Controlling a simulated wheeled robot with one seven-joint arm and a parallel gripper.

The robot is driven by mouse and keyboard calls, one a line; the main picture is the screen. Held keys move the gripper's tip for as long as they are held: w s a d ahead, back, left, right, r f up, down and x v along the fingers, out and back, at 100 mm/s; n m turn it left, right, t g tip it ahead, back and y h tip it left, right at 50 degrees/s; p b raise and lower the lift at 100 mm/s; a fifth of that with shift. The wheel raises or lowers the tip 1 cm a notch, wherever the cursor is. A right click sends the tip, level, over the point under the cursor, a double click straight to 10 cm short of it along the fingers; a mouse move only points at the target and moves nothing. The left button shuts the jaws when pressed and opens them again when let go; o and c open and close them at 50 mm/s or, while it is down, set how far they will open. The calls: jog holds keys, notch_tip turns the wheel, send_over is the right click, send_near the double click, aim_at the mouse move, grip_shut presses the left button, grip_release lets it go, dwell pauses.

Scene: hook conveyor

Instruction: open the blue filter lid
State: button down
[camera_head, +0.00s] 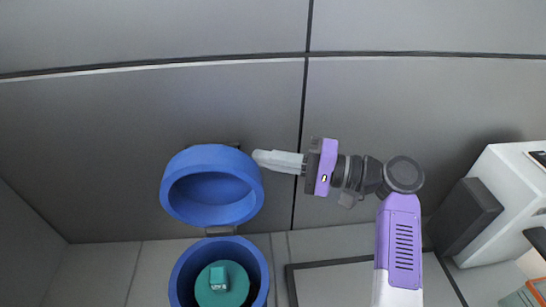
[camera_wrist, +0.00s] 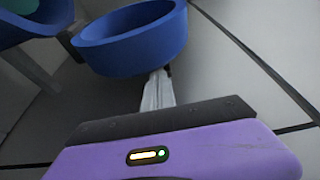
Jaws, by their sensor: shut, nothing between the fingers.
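The blue filter lid (camera_head: 212,187) stands raised and tilted back above the blue filter body (camera_head: 240,243), its hollow inner side facing the head camera. The body is open at the top, and a teal round piece with a small block on it (camera_head: 218,280) shows inside. My gripper (camera_head: 257,157) is shut and empty, with its fingertips close to the upper right rim of the lid. In the wrist view the fingers (camera_wrist: 158,80) point at the outer side of the lid (camera_wrist: 135,38). I cannot tell whether they touch it.
A grey panelled wall (camera_head: 420,100) stands behind the filter. A white machine with a dark grey block (camera_head: 465,215) is at the right. A dark frame (camera_head: 289,285) lies on the floor right of the filter body. The space left of the lid is clear.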

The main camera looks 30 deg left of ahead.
aim_at(247, 165)
jog(key=s+n+b, duration=0.1)
jog(key=s+d+n+b, duration=0.1)
jog(key=s+d+n+y+b, duration=0.1)
jog(key=shift+r, duration=0.3)
jog(key=shift+s+d+r+n+g+b, duration=0.2)
jog(key=shift+s+r+n+g+b, duration=0.1)
jog(key=shift+s+r+b, duration=0.05)
